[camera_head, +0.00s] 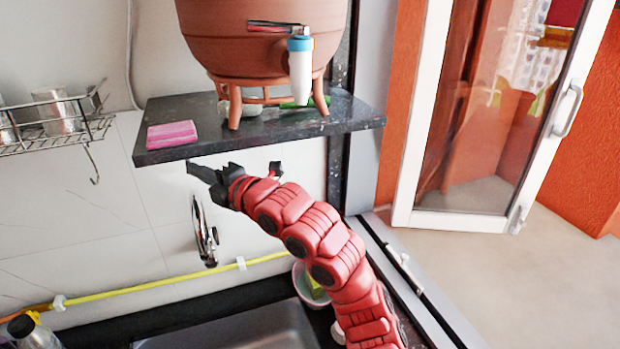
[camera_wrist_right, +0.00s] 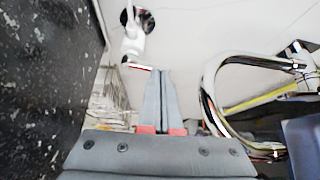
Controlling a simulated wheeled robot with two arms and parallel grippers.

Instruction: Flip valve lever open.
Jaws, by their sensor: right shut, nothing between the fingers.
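A clay pot (camera_head: 250,50) stands on legs on a dark stone shelf. Its tap (camera_head: 300,68) has a white body with a blue collar, and a metallic lever (camera_head: 275,27) lies roughly level above it, pointing left. My right gripper (camera_head: 190,167) is below the shelf's front edge, well below and left of the tap, touching nothing that I can see. Its fingers are closed together and empty in the right wrist view (camera_wrist_right: 160,72). My left gripper is not in view.
The stone shelf (camera_head: 170,153) overhangs my gripper and holds a pink sponge (camera_head: 171,134). A chrome faucet (camera_head: 205,235) is on the wall below, above a sink (camera_head: 235,328). A wire rack (camera_head: 55,120) hangs at left. A glass door (camera_head: 480,110) stands open at right.

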